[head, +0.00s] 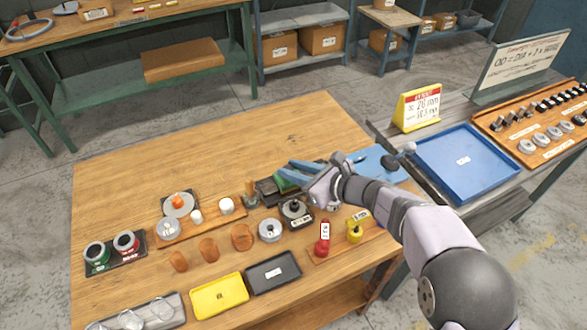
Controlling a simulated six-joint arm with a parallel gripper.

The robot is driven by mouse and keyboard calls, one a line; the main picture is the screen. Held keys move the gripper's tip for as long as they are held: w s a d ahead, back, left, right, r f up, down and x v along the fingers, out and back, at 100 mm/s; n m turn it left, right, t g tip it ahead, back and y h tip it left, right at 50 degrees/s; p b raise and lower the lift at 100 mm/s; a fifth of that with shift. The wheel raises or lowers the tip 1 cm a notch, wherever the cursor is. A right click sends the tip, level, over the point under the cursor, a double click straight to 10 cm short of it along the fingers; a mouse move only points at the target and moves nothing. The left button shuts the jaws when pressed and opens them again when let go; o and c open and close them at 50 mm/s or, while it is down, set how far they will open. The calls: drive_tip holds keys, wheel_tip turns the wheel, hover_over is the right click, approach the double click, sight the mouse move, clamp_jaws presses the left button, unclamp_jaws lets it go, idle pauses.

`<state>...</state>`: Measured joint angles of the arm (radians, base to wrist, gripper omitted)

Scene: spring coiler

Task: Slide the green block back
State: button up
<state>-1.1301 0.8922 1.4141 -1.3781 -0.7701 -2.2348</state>
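The green block (285,187) sits on a dark fixture (265,190) near the middle of the wooden table. Only part of the block shows, because my gripper covers some of it. My gripper (285,168) has two blue fingers and reaches in from the right, over the far side of the fixture. The fingers look spread apart with a gap between them, and I see nothing held there. The near finger overlaps the block in the picture; whether it touches the block I cannot tell.
Near the fixture stand a round dark-topped part (295,210), a grey ring (270,230) and a red bottle-like item (323,242). A yellow tray (219,296) and black tray (273,272) lie in front. A blue mat (385,165) lies right. The table's back left is clear.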

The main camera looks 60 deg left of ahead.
sight(281, 184)
clamp_jaws()
drive_tip(key=shift+s+b, duration=0.2)
drive_tip(key=shift+b, duration=0.1)
drive_tip(key=s+b, duration=0.2)
drive_tip(key=s, duration=0.1)
drive_tip(key=shift+f+b, duration=0.1)
drive_tip(key=shift+b, duration=0.2)
drive_tip(key=shift+s, duration=0.5)
drive_tip(key=o, duration=0.8)
unclamp_jaws()
drive_tip(key=shift+s, duration=0.1)
drive_tip(key=shift+o, duration=0.2)
drive_tip(key=shift+w+d+r, duration=0.1)
drive_tip(key=shift+w+r, duration=0.1)
